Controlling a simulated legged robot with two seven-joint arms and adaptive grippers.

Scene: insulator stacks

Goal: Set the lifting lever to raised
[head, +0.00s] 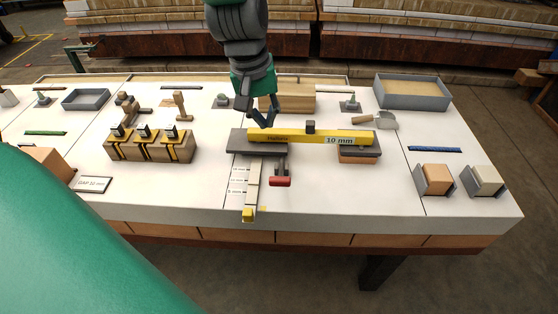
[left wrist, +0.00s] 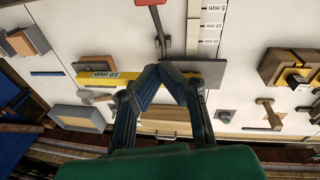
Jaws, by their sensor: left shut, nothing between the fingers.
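The lifting lever, with a red handle (head: 280,181) on a dark arm, sticks out toward the front from under the yellow bar (head: 305,137) marked 10 mm. In the left wrist view its red handle (left wrist: 150,2) is at the top edge, with its grey arm (left wrist: 163,32) running down. My left gripper (head: 267,123) comes in from the back and is shut and empty, above the bar's left end and behind the lever handle. In the left wrist view its fingertips (left wrist: 166,70) meet near the bar and a dark plate (left wrist: 207,73). My right gripper is not in view.
A marked scale strip (head: 251,185) with a yellow end lies left of the lever. A wooden block with yellow stripes (head: 150,147) stands further left. The tabletop (head: 340,195) right of the lever is clear.

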